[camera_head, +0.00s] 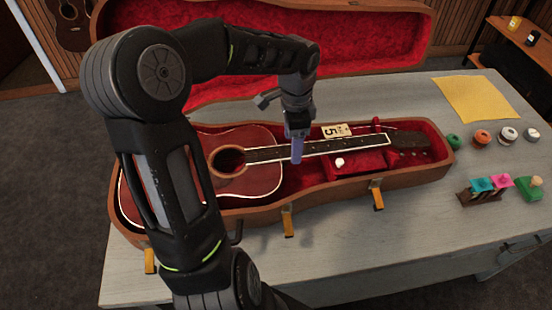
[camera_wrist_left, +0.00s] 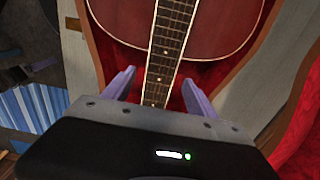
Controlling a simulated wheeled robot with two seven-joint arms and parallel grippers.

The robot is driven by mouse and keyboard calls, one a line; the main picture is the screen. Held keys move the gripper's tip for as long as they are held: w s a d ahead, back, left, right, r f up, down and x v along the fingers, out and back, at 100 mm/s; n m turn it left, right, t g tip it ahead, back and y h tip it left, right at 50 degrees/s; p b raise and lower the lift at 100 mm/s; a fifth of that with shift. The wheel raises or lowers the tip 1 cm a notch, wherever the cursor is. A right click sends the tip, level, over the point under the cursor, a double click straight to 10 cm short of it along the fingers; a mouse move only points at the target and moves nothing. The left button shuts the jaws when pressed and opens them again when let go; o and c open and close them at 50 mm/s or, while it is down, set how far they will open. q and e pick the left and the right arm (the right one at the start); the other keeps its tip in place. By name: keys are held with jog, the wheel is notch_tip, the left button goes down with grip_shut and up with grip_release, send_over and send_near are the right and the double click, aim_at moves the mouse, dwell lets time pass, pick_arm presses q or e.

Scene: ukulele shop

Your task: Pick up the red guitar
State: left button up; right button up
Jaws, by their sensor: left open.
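The red guitar (camera_head: 262,178) lies face up in an open brown case lined with red (camera_head: 440,168) on the table. Its dark neck points right, toward the case's narrow end. My left gripper (camera_head: 297,158) is above the neck near the body, pointing down. In the left wrist view the open fingers (camera_wrist_left: 156,88) stand on either side of the neck (camera_wrist_left: 168,40), with the red body (camera_wrist_left: 212,22) beyond. I cannot tell how far the fingertips are above the strings. My left arm hides part of the guitar body and case. My right gripper is not in view.
The case's raised lid (camera_head: 385,40) stands open behind. Gold latches (camera_head: 289,223) hang on the case's front. A price tag (camera_head: 335,130) and a small white object (camera_head: 339,162) lie by the neck. At right are a yellow cloth (camera_head: 482,98), several round items (camera_head: 482,137) and a small rack (camera_head: 483,192).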

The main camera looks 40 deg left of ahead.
aim_at(285, 163)
pick_arm(q)
notch_tip(285, 163, down, 3)
jog(key=shift+f, duration=0.15)
jog(key=shift+c, duration=0.6)
grip_shut()
dwell(0.5)
